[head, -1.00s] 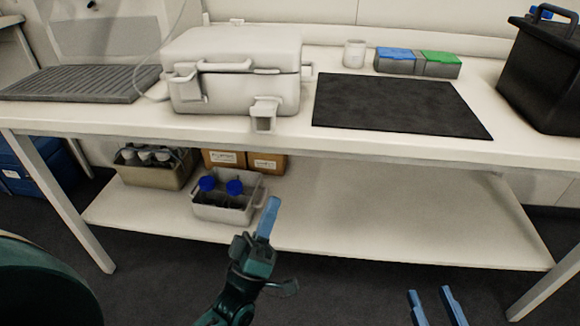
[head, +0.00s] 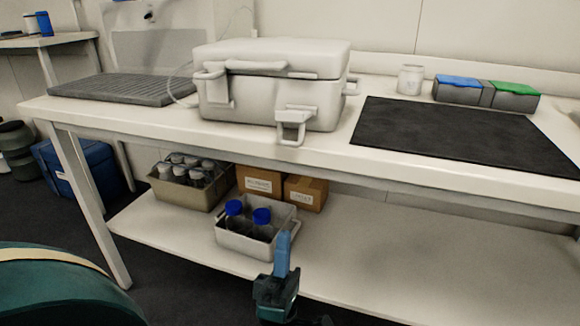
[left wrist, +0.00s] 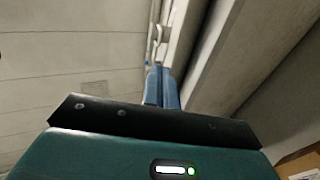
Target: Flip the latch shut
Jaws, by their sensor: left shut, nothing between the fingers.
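A white hard case (head: 270,85) with its lid down stands on the bench. Its right front latch (head: 291,125) sticks out from the case front and hangs over the bench edge. Its left front latch (head: 217,90) lies closer to the front face. My left gripper (head: 283,252) is shut and empty, pointing up in front of the lower shelf, below the right latch and apart from it. In the left wrist view its blue fingers (left wrist: 161,87) are together, with a pale loop-like part, likely the latch (left wrist: 157,36), beyond them. My right gripper is out of view.
The bench front edge (head: 330,158) lies between my left gripper's height and the case. A black mat (head: 460,135), a white jar (head: 410,79) and blue- and green-lidded boxes (head: 487,94) are to the right. A bin with blue-capped bottles (head: 248,240) sits behind the gripper.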

